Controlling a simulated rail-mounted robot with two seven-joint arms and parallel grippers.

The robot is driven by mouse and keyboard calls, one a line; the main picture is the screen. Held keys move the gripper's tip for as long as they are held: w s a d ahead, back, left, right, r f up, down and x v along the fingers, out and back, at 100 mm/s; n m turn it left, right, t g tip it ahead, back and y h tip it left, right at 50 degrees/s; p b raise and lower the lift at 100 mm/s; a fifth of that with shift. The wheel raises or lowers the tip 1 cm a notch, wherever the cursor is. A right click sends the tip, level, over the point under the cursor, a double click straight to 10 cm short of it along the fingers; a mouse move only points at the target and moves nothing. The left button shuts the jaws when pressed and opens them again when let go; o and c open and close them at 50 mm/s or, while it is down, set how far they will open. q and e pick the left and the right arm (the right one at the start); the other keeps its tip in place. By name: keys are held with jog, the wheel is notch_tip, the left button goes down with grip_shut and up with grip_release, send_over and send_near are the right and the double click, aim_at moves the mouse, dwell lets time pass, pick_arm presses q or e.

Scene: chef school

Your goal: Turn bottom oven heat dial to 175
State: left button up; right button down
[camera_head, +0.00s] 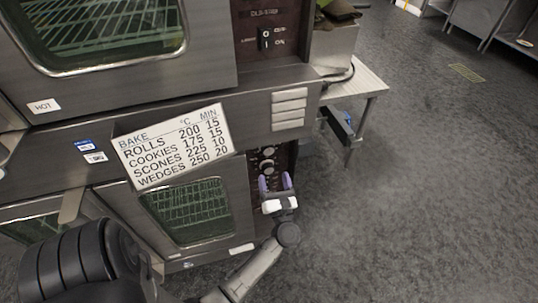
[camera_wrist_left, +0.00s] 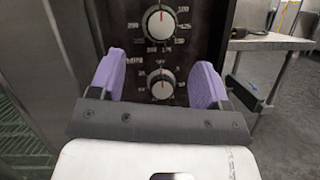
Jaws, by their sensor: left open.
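The bottom oven (camera_head: 195,208) stands at the lower left in the head view. Its dark control panel is at its right side. The heat dial (camera_wrist_left: 160,22), a round knob with a red mark and temperature numbers around it, is at the top of the left wrist view. A second dial (camera_wrist_left: 161,85) sits below it, between my fingers in the picture. My left gripper (camera_head: 276,184) is open with purple finger pads in front of the panel; it also shows in the left wrist view (camera_wrist_left: 160,80). Whether the pads touch a dial cannot be told. My right gripper is not in view.
A bake chart (camera_head: 173,147) lists cookies at 175 above the bottom oven door. The top oven (camera_head: 110,35) is above. A metal table (camera_head: 355,82) stands right of the ovens. The grey floor (camera_head: 430,190) on the right is clear.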

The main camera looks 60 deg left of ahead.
aim_at(269, 152)
pick_arm(q)
jog(key=x, duration=0.8)
jog(key=shift+w+a+r+b, duration=0.15)
jog(key=shift+w+a+b, duration=0.05)
jog(key=shift+a+b, duration=0.1)
